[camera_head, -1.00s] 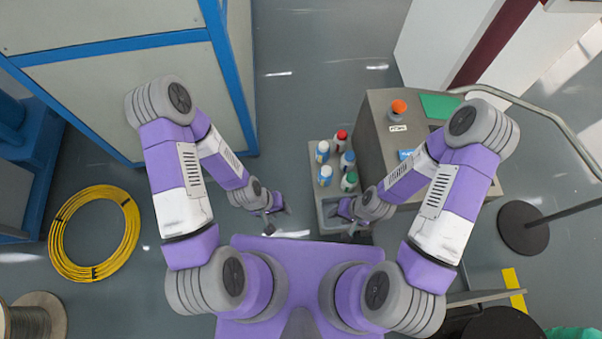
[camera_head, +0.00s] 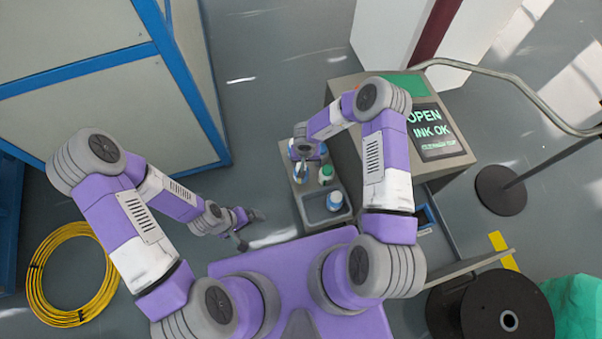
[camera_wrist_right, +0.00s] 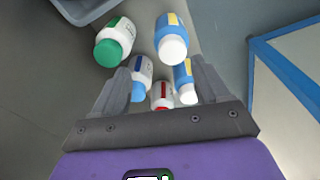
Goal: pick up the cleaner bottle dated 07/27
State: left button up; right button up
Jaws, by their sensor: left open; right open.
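Several cleaner bottles stand at the left of the grey machine. The right wrist view shows a green-capped white bottle (camera_wrist_right: 115,42), a blue white-capped bottle (camera_wrist_right: 171,36), a white blue-capped bottle (camera_wrist_right: 140,77), another blue white-capped bottle (camera_wrist_right: 185,82) and a red-capped bottle (camera_wrist_right: 161,95). No date is readable. My right gripper (camera_wrist_right: 160,84) is open above them, the blue-capped and red-capped bottles showing between its fingers. In the head view, the right gripper (camera_head: 303,160) hides part of the group; the green-capped bottle (camera_head: 326,175) shows beside it. My left gripper (camera_head: 250,228) is open and empty, left of the tray.
A grey bin (camera_head: 318,214) holds a white-capped bottle (camera_head: 335,200), nearer me. The machine's screen (camera_head: 436,132) reads "OPEN" and "INK OK". A blue-framed cabinet (camera_head: 110,85) stands left. A yellow cable coil (camera_head: 72,275) lies on the floor. A rail curves at right.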

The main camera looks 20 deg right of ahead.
jog(key=shift+w+a+f+g, duration=0.4)
jog(key=shift+w+a, duration=0.05)
jog(key=shift+w, duration=0.05)
jog(key=f+b, duration=0.1)
jog(key=f, duration=0.1)
jog(key=f+b, duration=0.1)
jog(key=f, duration=0.2)
jog(key=f+b, duration=0.2)
jog(key=shift+w+a+f, duration=0.2)
jog(key=shift+a, duration=0.05)
jog(key=shift+r, duration=0.1)
jog(key=shift+c, duration=0.4)
jog(key=c, duration=1.2)
